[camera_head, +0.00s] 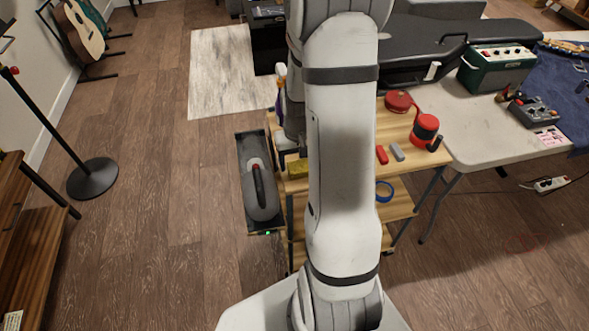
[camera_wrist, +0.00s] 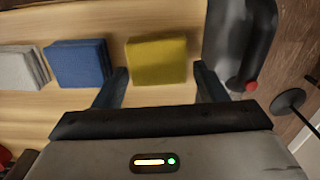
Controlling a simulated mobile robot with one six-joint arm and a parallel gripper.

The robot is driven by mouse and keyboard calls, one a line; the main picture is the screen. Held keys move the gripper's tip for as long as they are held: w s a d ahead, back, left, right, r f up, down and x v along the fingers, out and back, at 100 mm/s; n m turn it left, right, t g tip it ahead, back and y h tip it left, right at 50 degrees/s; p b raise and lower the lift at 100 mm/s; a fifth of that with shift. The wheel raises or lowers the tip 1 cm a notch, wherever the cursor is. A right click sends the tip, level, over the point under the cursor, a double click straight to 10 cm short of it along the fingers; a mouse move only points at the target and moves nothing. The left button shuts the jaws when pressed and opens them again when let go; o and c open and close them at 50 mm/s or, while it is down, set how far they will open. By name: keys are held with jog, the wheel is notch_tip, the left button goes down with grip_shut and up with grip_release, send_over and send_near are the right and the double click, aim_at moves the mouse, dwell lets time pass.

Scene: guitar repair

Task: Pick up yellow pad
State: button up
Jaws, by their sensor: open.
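The yellow pad (camera_wrist: 157,60) lies flat on the wooden shelf top, at the right end of a row of pads in the wrist view. In the head view the yellow pad (camera_head: 298,168) shows near the left edge of the cart, partly hidden by my arm. My gripper (camera_wrist: 160,80) is open, with one finger on each side of the pad's near part. The fingers look apart from the pad, and their exact height above the wood cannot be told. In the head view my arm hides most of the gripper.
A blue pad (camera_wrist: 79,63) lies left of the yellow one, then a grey pad (camera_wrist: 22,68). A dark tray (camera_head: 246,150) holding a grey tool (camera_head: 260,190) hangs at the cart's left side, close to my right finger.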

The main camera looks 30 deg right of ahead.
aim_at(297, 163)
jog(key=shift+c, duration=0.3)
jog(key=c, duration=0.7)
notch_tip(297, 163, up, 10)
jog(key=shift+r, duration=0.1)
